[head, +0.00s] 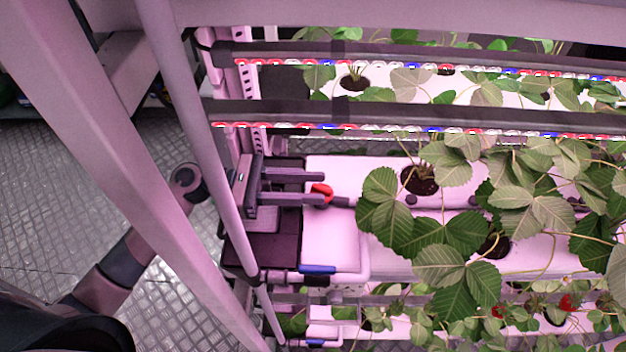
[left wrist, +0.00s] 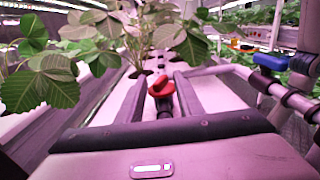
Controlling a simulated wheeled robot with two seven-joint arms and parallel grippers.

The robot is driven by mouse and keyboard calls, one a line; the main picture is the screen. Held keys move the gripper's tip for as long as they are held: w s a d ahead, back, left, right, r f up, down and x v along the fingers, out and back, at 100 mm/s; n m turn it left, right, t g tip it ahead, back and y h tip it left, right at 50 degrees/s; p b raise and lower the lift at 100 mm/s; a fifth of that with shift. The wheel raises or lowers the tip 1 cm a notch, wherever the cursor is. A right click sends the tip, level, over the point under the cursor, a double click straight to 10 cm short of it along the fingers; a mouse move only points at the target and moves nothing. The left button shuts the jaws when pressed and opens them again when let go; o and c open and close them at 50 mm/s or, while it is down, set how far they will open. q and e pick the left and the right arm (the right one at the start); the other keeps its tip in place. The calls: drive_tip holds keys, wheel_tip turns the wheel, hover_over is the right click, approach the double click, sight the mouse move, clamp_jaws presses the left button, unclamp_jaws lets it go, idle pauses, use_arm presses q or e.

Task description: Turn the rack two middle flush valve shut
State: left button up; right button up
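The flush valve with a red handle (head: 321,190) is at the left end of a white planting channel (head: 332,240) on the rack. The handle also shows in the left wrist view (left wrist: 161,87), lying slightly tilted across a dark valve body (left wrist: 166,107). My left gripper (head: 324,187) comes in from the left with its two fingers apart. In the left wrist view, the red handle stands between the fingers (left wrist: 160,78), with a visible gap on each side. I cannot tell whether the valve is open or shut. My right gripper is not in view.
Strawberry plants (head: 440,225) overhang the channels to the right. Light bars (head: 400,115) run above the valve. A pale rack post (head: 110,170) stands in front of my left arm. Blue-handled valves (head: 317,269) sit on pipes below; one shows in the left wrist view (left wrist: 270,62).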

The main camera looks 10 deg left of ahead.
use_arm(q)
clamp_jaws()
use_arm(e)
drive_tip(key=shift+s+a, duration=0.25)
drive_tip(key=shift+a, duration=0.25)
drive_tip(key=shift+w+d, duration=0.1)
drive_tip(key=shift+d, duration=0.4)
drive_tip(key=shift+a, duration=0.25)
use_arm(q)
unclamp_jaws()
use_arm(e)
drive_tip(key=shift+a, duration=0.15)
